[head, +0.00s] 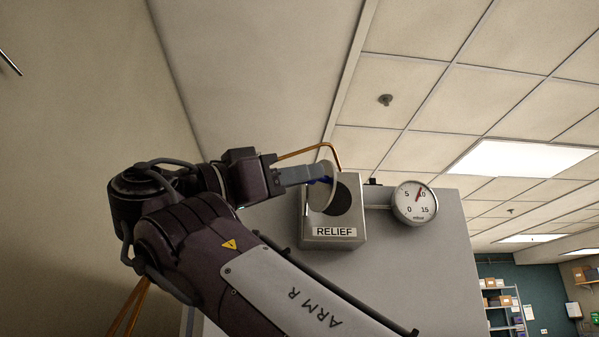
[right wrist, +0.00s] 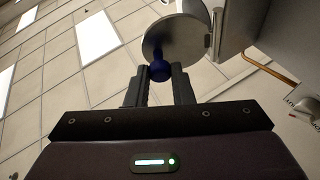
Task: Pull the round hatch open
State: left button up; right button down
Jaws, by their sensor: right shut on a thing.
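The round hatch (head: 320,198) is a pale disc on the grey box marked RELIEF (head: 331,238). It stands swung out from the box, and part of the dark round opening (head: 342,200) shows behind it. My right gripper (head: 318,180) reaches in from the left and is shut on the hatch's blue knob. In the right wrist view the blue knob (right wrist: 160,70) sits between the fingertips of the right gripper (right wrist: 159,76). The disc (right wrist: 160,42) is beyond it, with a hinge piece on its right side. My left gripper is out of view.
A round pressure gauge (head: 414,202) is right of the box, on a grey panel (head: 430,265). An orange-brown pipe (head: 312,148) bends above the box and passes close to my gripper. Shelves with boxes (head: 502,305) stand far off at the lower right.

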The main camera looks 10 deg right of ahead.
jog(key=shift+f, duration=0.1)
jog(key=c, duration=1.3)
grip_release()
jog(key=shift+w, duration=0.1)
jog(key=shift+o, duration=0.2)
